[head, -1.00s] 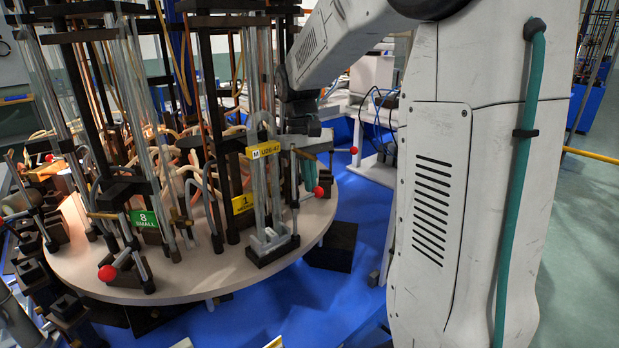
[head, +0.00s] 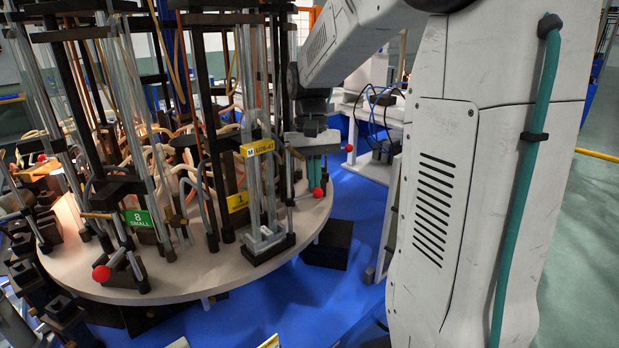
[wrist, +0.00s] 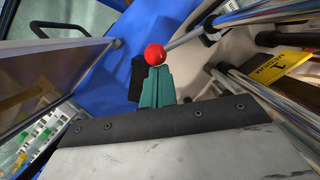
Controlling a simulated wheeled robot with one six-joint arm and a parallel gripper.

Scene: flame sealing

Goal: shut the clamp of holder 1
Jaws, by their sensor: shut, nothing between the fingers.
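Holder 1, with a yellow number 1 sign (head: 237,202), stands near the right rim of the round table. It holds upright glass tubing with a yellow M label (head: 257,148). Its clamp lever ends in a red ball (head: 318,192) that points out to the right. My gripper (head: 316,180) has teal fingers, shut and empty, pointing down right above the ball. In the wrist view the red ball (wrist: 155,54) shows just beyond the tips of the teal fingers (wrist: 155,72). Whether they touch I cannot tell. The clamp's jaw is hard to make out among the tubes.
The round table (head: 205,275) carries several other holders. Holder 8, with a green sign (head: 139,218), has its own red ball (head: 101,273) at the front left. A black block (head: 327,245) sits beside the table over the blue floor. White shelving (head: 375,145) stands behind.

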